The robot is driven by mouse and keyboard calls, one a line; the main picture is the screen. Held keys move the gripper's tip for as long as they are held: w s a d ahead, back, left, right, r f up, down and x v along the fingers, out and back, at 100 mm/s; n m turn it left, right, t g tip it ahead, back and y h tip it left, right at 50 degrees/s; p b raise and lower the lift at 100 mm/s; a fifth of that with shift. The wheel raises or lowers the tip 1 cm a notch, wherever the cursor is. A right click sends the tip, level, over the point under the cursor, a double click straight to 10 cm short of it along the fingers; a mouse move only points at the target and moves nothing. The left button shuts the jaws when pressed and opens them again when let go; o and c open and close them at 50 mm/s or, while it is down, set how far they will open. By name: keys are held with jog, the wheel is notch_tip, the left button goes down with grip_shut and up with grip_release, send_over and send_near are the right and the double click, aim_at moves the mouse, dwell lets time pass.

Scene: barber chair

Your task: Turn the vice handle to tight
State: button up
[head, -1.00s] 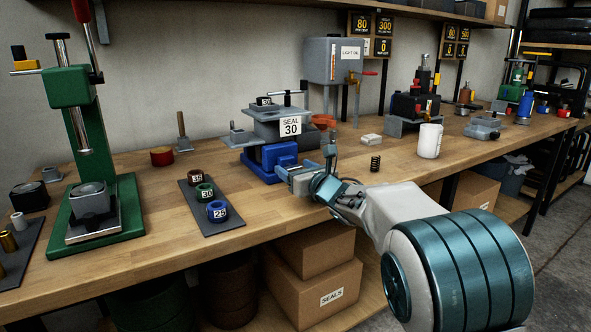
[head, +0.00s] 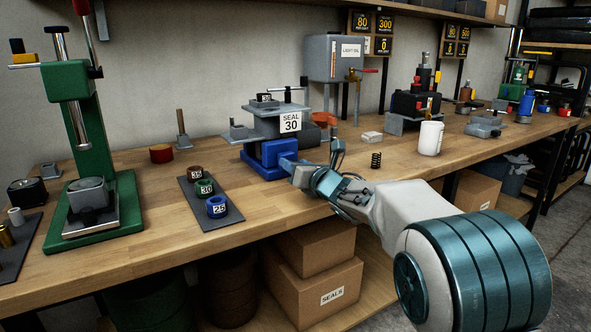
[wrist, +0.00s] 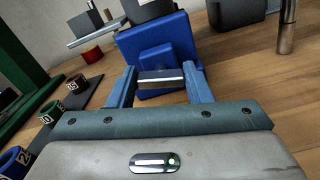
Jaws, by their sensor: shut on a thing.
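The blue vice (head: 268,157) stands on the workbench, with a grey part on top and a "SEAL 30" card (head: 290,122) in front. In the wrist view its blue body (wrist: 178,45) fills the upper middle. A short grey metal handle bar (wrist: 160,77) lies crosswise in front of it, between the two blue fingers of my gripper (wrist: 160,86). My gripper is shut on this bar. In the head view my gripper (head: 291,168) is at the vice's front right, and the handle is hidden behind it.
A dark mat with numbered rings (head: 216,208) lies left of the vice. A green press (head: 95,160) stands farther left. A small black spring (head: 376,160) and white cup (head: 431,138) stand to the right. The bench front between the mat and my gripper is clear.

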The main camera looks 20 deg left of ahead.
jog(key=shift+w+d+f+m+b, duration=0.1)
jog(key=shift+m+b, duration=0.35)
jog(key=shift+m, duration=1.85)
jog(key=o, duration=1)
jog(key=v, duration=1.4)
